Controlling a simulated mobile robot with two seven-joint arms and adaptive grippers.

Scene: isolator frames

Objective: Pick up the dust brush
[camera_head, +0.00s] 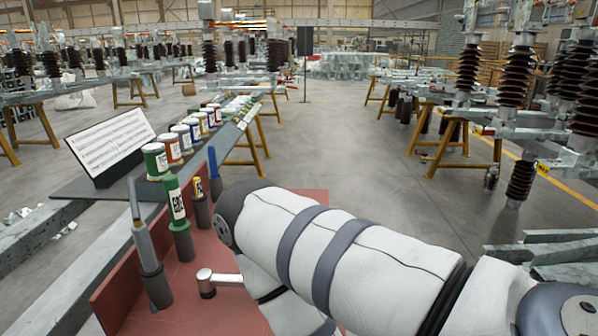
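Several tools stand in dark round holders on a red tray (180,308). At the left front is an upright grey tool (143,238) with a narrow top. I cannot tell if it is the dust brush. Behind it stand a green labelled tube (176,203), a small yellow labelled item (198,188) and an upright blue-handled item (212,163). My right arm, in a white sleeve, comes in from the right, bends over the tray and hides much of it. No gripper of mine shows; my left arm is out of view too.
A silver-headed, hammer-like tool (207,280) is at the tray's middle, partly behind my arm. A row of paint cans (181,136) and a propped white sheet (110,145) stand behind the tray. Frames with dark insulators (513,85) flank open grey floor.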

